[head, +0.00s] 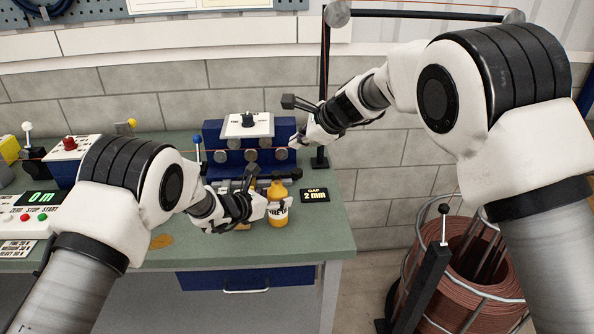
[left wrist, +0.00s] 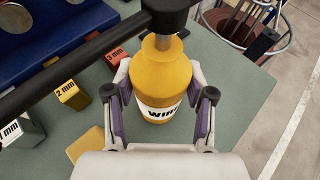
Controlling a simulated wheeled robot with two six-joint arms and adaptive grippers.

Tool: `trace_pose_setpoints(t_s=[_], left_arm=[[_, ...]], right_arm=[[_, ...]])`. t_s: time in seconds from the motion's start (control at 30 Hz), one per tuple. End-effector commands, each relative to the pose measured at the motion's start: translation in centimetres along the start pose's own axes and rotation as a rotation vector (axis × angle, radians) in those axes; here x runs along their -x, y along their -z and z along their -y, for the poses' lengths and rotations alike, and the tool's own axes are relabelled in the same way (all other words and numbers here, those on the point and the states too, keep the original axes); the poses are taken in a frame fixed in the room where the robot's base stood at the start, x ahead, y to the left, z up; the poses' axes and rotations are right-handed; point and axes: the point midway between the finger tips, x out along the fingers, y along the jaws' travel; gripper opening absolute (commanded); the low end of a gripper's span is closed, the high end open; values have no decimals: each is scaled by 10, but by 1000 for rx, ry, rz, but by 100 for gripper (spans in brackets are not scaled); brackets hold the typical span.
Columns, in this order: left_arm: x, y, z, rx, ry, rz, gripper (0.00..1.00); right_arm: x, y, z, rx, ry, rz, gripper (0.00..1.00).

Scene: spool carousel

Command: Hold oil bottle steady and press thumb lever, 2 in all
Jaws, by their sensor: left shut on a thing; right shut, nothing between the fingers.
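The oil bottle (head: 278,191) is a yellow-orange bottle with a white label, standing near the bench's front right part. It fills the middle of the left wrist view (left wrist: 163,78). My left gripper (head: 273,208) is shut around its body, one finger on each side. A metal spout (left wrist: 172,42) rises from its top, partly hidden by a black bar with a block end (left wrist: 166,14). I cannot make out the thumb lever. My right gripper (head: 298,141) is shut and empty, above and behind the bottle, beside the blue roller unit.
The blue roller unit (head: 212,132) stands behind the bottle. Blocks marked 1 mm (left wrist: 22,132), 2 mm (left wrist: 72,95) and 3 mm (left wrist: 118,60) lie left of the bottle. A "GAP 2 mm" sign (head: 314,195) is to its right. A copper coil (head: 465,270) stands on the floor.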

Motion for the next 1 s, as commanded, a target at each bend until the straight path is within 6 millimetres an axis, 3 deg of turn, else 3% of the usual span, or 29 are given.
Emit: trace_pose_setpoints(t_s=[0.17,0.2,0.27,0.3,0.67,0.77,1.0], left_arm=[[0,1,0,0,0,-1,10],[0,1,0,0,0,-1,57],[0,1,0,0,0,-1,79],[0,1,0,0,0,-1,83],[5,0,0,-1,0,0,83],[19,0,-1,1,-1,-2,83],[80,0,-2,3,-3,-2,83]], right_arm=[[0,0,0,0,0,0,0],[0,0,0,0,0,0,0],[0,0,0,0,0,0,0],[0,0,0,0,0,0,0],[0,0,0,0,0,0,0],[0,0,0,0,0,0,0],[0,0,0,0,0,0,0]])
